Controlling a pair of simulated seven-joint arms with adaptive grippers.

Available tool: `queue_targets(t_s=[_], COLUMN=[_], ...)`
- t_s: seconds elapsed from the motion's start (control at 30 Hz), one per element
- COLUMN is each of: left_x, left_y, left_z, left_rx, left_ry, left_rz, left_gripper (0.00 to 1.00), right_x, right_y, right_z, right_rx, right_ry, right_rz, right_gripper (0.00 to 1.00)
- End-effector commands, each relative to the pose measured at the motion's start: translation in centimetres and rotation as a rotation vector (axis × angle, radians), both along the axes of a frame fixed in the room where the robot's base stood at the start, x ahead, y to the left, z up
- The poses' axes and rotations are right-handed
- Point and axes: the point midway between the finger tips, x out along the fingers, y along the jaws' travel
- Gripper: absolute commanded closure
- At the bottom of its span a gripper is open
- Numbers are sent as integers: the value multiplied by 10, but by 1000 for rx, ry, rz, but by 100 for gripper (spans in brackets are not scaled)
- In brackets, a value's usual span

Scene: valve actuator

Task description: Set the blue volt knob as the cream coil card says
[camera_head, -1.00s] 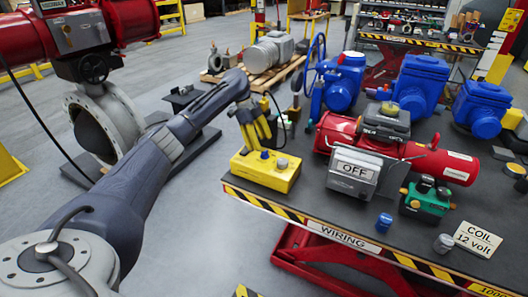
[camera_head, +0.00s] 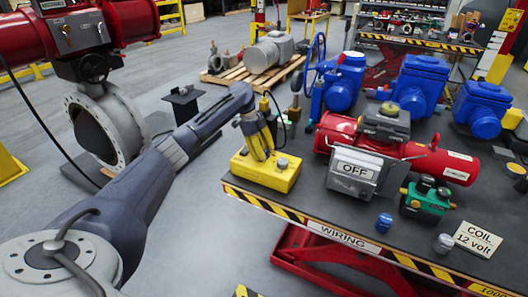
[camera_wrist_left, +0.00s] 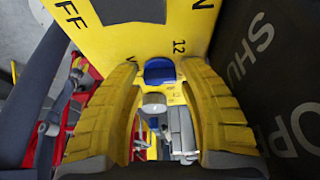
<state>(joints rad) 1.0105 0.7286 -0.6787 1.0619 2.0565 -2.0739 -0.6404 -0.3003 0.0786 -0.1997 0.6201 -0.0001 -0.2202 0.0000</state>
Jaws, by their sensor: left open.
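The yellow control box (camera_head: 250,172) sits at the left end of the bench. The blue volt knob (camera_wrist_left: 159,70) shows in the left wrist view, with a "12" mark to its upper right and a "V" to its left. My left gripper (camera_head: 262,152) is open and points down over the box, its yellow fingers on either side of the knob with gaps left. In the head view the fingers hide most of the knob. A grey knob (camera_head: 282,163) stands beside them. The cream coil card (camera_head: 478,239) reads "COIL 12 volt". My right gripper is not in view.
A grey cover marked "OFF" (camera_head: 354,172) and a red actuator (camera_head: 335,130) stand right of the box. A green part (camera_head: 425,200), a small blue cap (camera_head: 384,222) and a grey cap (camera_head: 444,243) lie nearer the front edge. Blue housings (camera_head: 417,85) stand behind.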

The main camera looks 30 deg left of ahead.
Motion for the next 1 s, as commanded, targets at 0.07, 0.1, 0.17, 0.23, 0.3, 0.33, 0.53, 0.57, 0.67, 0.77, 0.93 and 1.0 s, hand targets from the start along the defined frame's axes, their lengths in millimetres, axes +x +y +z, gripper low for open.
queue_targets(t_s=[0.07, 0.1, 0.17, 0.23, 0.3, 0.33, 0.53, 0.57, 0.67, 0.77, 0.93, 1.0], left_x=[0, 0, 0, 0, 0, 0, 0, 0, 0, 0, 0, -1], left_y=[0, 0, 0, 0, 0, 0, 0, 0, 0, 0, 0, 0], left_z=[0, 0, 0, 0, 0, 0, 0, 0, 0, 0, 0, 0], left_rx=[0, 0, 0, 0, 0, 0, 0, 0, 0, 0, 1, 1], left_ry=[0, 0, 0, 0, 0, 0, 0, 0, 0, 0, 0, 0], left_rz=[0, 0, 0, 0, 0, 0, 0, 0, 0, 2, 39, 69], left_gripper=[68, 73, 80, 88, 96, 100, 100, 100, 100, 100, 100, 100], right_x=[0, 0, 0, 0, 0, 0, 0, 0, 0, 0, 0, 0], right_y=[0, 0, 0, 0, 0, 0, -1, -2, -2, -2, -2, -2], right_z=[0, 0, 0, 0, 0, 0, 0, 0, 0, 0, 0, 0], right_rx=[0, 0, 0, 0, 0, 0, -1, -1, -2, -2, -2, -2], right_ry=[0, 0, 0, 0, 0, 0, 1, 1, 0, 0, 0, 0], right_rz=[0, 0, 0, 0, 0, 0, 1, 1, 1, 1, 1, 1], right_gripper=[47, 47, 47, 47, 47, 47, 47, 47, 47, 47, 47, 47])
